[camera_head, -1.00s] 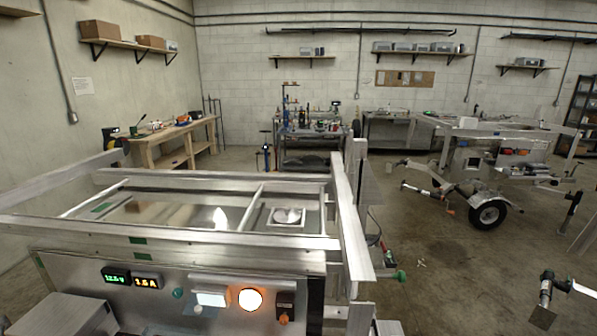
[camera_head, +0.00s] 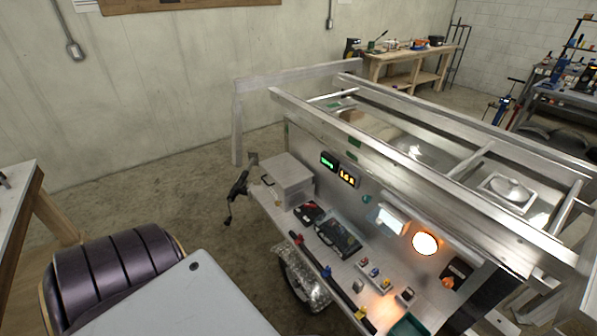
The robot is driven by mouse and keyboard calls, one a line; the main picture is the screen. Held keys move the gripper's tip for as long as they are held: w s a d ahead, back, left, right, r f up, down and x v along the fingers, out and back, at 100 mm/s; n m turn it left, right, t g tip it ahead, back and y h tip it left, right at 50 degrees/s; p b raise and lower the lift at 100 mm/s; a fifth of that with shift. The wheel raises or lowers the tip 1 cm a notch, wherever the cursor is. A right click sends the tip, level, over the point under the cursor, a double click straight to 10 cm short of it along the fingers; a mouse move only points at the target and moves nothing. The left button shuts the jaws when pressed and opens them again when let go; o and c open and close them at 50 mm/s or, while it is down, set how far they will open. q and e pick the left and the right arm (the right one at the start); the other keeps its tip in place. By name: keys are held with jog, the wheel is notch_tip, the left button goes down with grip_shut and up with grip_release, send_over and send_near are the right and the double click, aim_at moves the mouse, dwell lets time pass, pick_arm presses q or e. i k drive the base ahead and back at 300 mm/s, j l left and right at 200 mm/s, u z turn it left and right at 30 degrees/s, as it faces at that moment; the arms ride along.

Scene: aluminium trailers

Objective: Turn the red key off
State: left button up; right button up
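The trailer's metal control panel (camera_head: 385,205) stands right of centre. At its right end, past the round lit lamp (camera_head: 425,243), is a dark switch plate (camera_head: 458,270) with a small orange-red knob (camera_head: 448,283) at its lower edge. This knob may be the red key, but it is too small to tell its shape or which way it is turned. Neither of my grippers shows in the view, and nothing is seen touching the panel.
Below the panel, a shelf (camera_head: 279,209) holds a grey box (camera_head: 288,180), a black device (camera_head: 338,238) and small coloured parts (camera_head: 374,273). Aluminium rails (camera_head: 400,140) run above. A dark ribbed rounded object (camera_head: 115,270) fills the lower left. Floor is open left of the trailer.

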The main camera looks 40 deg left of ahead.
aim_at(310, 206)
jog(key=u, duration=1.3)
